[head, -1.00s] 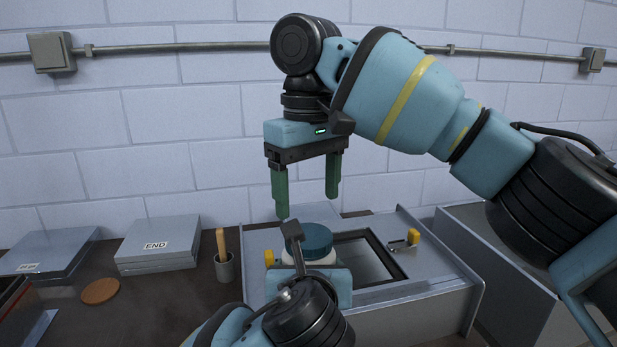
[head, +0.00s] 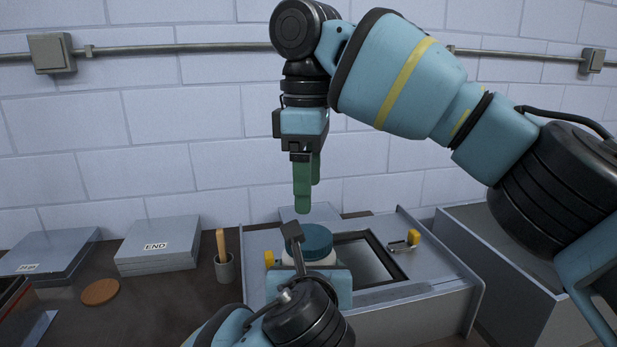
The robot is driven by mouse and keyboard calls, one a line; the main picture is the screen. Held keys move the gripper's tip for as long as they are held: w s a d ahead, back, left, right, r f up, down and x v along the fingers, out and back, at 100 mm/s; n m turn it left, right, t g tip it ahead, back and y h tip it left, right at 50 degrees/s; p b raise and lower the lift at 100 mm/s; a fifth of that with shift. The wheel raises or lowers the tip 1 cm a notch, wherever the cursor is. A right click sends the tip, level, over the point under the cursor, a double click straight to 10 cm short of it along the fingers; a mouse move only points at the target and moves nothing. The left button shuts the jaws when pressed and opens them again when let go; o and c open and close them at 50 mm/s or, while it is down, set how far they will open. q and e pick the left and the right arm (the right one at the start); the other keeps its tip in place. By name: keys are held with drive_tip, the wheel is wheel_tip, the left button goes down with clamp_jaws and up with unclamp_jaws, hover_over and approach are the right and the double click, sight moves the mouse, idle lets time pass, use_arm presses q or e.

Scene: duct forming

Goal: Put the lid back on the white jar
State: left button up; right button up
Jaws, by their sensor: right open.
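The white jar (head: 322,259) stands at the front left of the grey metal box, mostly hidden behind my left gripper. The teal lid (head: 317,238) sits on top of the jar; whether it is seated or only resting cannot be told. My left gripper (head: 336,284) is low in front of the jar, seen from behind, its fingers hidden, so its hold on the jar cannot be told. My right gripper (head: 307,200) is open and empty, pointing straight down above the lid with a gap between. Its green fingers are seen nearly edge-on, one behind the other.
A grey bin (head: 520,265) stands on the right.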

sight(308, 236)
drive_tip(key=shift+f, duration=4)
drive_tip(key=c, duration=0.8)
drive_tip(key=o, duration=1.2)
drive_tip(key=shift+c, duration=0.2)
wheel_tip(308, 236, up, 12)
drive_tip(key=shift+w+f, duration=0.1)
drive_tip(key=shift+w, duration=0.05)
